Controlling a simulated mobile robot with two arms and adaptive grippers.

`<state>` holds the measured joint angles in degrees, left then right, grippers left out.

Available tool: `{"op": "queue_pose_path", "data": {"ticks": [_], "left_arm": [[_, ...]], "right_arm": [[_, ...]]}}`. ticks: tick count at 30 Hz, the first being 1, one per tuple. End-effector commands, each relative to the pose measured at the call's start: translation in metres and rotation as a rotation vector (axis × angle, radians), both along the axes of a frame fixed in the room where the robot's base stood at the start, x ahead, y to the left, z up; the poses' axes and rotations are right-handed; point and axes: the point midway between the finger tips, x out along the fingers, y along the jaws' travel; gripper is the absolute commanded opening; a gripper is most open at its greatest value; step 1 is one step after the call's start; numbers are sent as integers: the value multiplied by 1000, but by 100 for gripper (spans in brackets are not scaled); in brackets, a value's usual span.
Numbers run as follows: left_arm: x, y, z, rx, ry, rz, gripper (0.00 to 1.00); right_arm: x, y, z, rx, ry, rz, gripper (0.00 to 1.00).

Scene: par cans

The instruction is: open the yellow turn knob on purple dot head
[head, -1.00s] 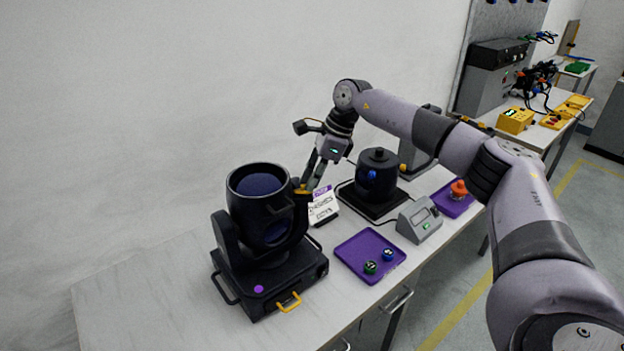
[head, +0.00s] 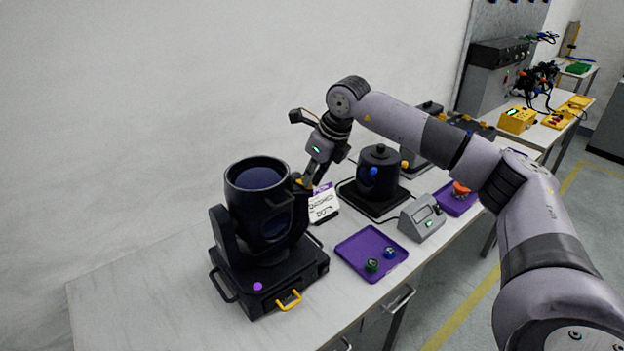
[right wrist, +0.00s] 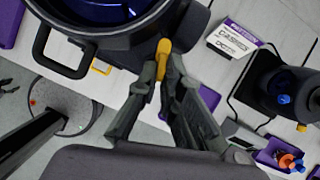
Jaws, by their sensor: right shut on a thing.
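The purple dot head (head: 262,205) is a black moving light on the table, with a purple dot (head: 257,286) on its base front. Its yellow turn knob (right wrist: 163,58) sticks out from the side of the head. My right gripper (right wrist: 163,78) is shut on this knob, with the fingers on both sides of it in the right wrist view. In the head view my right gripper (head: 309,183) reaches the head's right side, and the fingers partly hide the knob. My left gripper is not in view.
A purple tray (head: 350,262) with green and blue knobs lies in front of a grey meter box (head: 421,218). A sign card (head: 323,204) and a black device with a blue knob (head: 378,172) stand behind. The table's left end (head: 130,310) is clear.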

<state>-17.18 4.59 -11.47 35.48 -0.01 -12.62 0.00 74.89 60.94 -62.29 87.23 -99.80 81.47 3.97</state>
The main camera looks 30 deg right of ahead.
Motion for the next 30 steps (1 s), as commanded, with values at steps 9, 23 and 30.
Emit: {"op": "queue_pose_path", "data": {"ticks": [9,23,30], "left_arm": [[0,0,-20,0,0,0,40],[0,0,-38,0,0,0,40],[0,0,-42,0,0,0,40]], "right_arm": [[0,5,-1,1,-6,-300,0],[1,10,1,3,-5,-695,0],[2,11,2,4,-5,-822,0]]}}
